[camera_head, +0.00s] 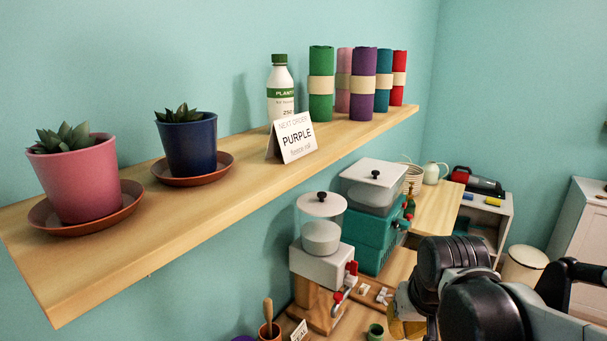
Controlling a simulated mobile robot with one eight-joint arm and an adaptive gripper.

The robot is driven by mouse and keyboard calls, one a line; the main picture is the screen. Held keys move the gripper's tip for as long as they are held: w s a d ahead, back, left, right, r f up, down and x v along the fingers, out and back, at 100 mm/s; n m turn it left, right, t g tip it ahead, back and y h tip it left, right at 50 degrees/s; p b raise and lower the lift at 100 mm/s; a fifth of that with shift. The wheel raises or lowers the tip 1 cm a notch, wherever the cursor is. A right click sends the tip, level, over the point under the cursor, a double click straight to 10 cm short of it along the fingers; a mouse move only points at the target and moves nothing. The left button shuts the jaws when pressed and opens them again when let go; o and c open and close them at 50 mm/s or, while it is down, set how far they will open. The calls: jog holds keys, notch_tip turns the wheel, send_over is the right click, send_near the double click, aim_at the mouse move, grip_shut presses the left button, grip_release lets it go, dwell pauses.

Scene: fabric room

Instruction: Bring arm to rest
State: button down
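My arm (465,285) shows at the bottom right as thick black joints and a grey link, folded close to the camera. I cannot make out my gripper's fingers in this view, nor whether it holds anything. The arm is in front of and below the wooden shelf (215,205), apart from it in the picture. It hides part of the workbench behind it.
Below stand a white-and-clear machine (321,240) and a teal machine (371,222). A white cabinet (580,240) is at right.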

jog(key=s+r+t, duration=0.2)
jog(key=s+t, duration=0.1)
jog(key=s, duration=0.5)
jog(key=shift+s+a+r+n, duration=0.2)
jog(key=shift+s+a+n, duration=0.1)
jog(key=shift+s, duration=0.1)
